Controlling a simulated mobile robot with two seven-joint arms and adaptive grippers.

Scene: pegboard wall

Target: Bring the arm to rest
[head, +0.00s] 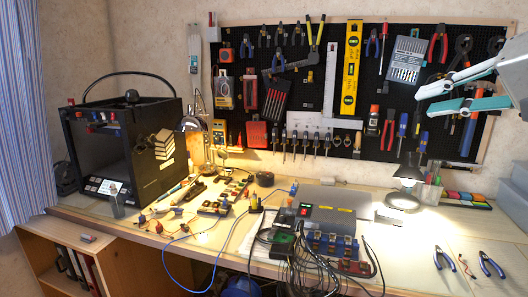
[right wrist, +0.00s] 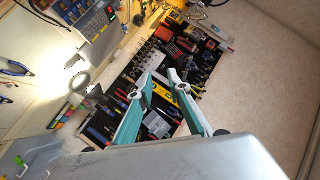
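My right gripper (head: 425,104) comes in from the upper right of the head view, with white and teal fingers. It is raised in front of the right part of the pegboard (head: 270,110), above the desk lamp. In the right wrist view the gripper (right wrist: 160,79) shows its two fingers apart with a gap between them and nothing held. The pegboard with its hung tools lies beyond the fingertips there. My left gripper is in neither view.
The workbench (head: 450,225) carries a black 3D printer (head: 125,150) at left and a grey box (head: 325,203) with cables in the middle. A lit desk lamp (head: 408,177) and blue pliers (head: 490,264) are at right. Grey bins (head: 515,190) stand at the right edge.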

